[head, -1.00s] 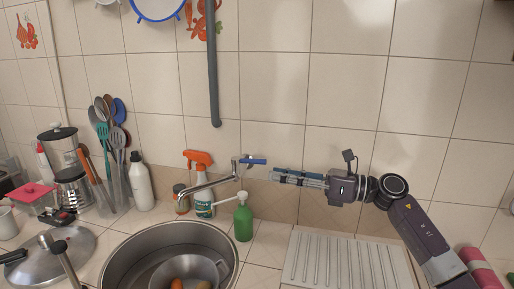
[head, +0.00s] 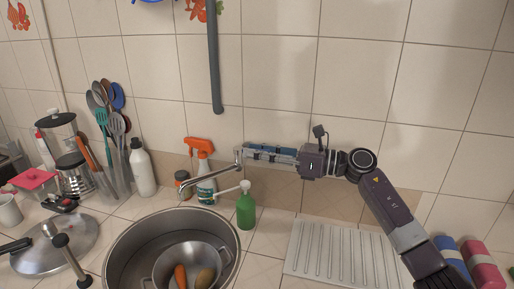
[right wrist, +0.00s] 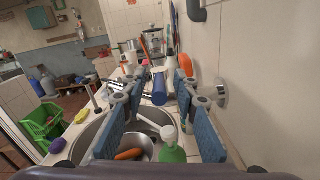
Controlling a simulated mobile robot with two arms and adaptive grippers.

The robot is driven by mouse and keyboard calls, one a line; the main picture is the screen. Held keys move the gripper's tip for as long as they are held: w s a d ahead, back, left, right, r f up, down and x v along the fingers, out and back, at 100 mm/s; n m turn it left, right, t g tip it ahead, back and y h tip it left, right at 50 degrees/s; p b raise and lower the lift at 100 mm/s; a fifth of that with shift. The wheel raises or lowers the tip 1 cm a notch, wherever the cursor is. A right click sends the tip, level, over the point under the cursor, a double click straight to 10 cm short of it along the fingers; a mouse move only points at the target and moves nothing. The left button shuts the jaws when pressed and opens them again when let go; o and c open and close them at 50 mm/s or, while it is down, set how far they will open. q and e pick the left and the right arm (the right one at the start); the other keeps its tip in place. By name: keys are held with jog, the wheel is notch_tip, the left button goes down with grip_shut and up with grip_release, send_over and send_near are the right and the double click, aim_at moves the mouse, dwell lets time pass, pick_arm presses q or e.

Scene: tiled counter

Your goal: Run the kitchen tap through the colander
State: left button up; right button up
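The metal tap (head: 208,182) reaches left from the wall, its spout end over the back of the sink (head: 121,257). No water stream shows. The colander (head: 192,251) sits in the sink with a carrot (head: 181,274) and a potato (head: 204,278) inside. My right gripper (head: 246,153) comes in from the right at the tap's wall end. In the right wrist view its blue-padded fingers (right wrist: 159,108) stand wide apart. The tap's blue lever (right wrist: 160,89) shows between them; I cannot tell whether they touch it. The fingers hide the lever in the head view. My left gripper is out of view.
A green soap bottle (head: 246,206) stands just below my right gripper. An orange-topped spray bottle (head: 203,170) is behind the tap. A ridged drainboard (head: 340,253) lies right of the sink. A pan lid (head: 84,238) lies left. A grey pipe (head: 214,60) hangs above.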

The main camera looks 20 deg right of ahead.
jog(key=shift+c, duration=0.3)
grip_shut()
dwell(0.3)
